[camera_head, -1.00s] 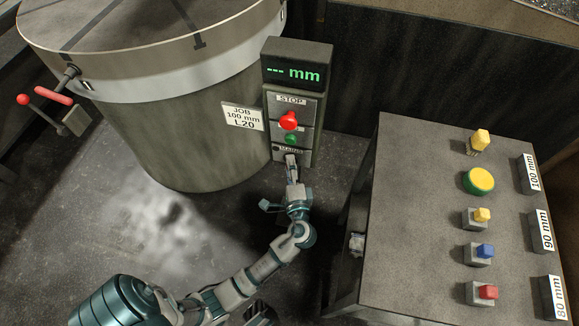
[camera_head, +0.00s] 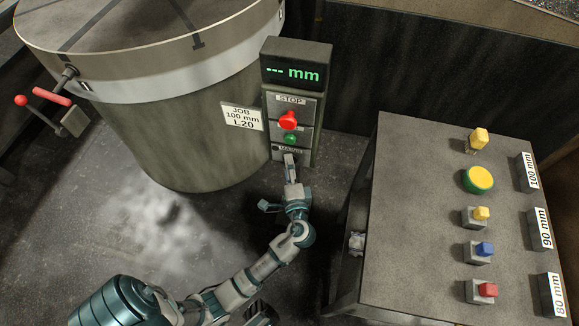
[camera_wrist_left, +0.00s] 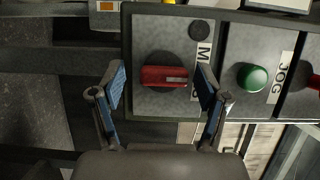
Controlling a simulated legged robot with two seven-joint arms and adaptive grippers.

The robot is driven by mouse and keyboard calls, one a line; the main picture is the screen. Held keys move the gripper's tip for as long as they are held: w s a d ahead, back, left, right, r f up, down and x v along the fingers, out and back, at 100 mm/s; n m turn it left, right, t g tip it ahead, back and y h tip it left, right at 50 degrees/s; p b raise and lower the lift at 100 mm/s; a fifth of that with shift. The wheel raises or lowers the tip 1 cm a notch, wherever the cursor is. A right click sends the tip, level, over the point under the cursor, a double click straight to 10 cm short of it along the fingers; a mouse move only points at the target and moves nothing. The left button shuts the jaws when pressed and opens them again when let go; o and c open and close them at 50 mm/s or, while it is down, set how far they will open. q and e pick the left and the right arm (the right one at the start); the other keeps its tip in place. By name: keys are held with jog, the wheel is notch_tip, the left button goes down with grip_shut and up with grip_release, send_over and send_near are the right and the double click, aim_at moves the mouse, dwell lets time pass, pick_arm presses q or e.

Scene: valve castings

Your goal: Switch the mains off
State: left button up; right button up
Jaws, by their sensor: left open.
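The mains switch is a red rotary handle (camera_wrist_left: 164,76) on a dark round base in the left wrist view, beside a partly covered MAINS label (camera_wrist_left: 203,65). Its bar lies crosswise in that view. My left gripper (camera_wrist_left: 160,84) is open, with one blue-padded finger on each side of the handle. The right-hand finger overlaps the label; I cannot tell whether either finger touches the handle. In the head view the left gripper (camera_head: 290,160) is at the bottom of the control post (camera_head: 309,140) and hides the switch. My right gripper is not in view.
Above the switch are a green JOG button (camera_wrist_left: 252,77) and a red STOP button (camera_head: 288,120). The display (camera_head: 294,74) reads "--- mm". A large drum (camera_head: 190,140) stands left of the post. A table (camera_head: 415,200) with coloured blocks and a yellow button (camera_head: 478,180) stands right.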

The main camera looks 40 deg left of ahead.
pick_arm(q)
jog(key=v, duration=1.2)
jog(key=shift+f, duration=0.15)
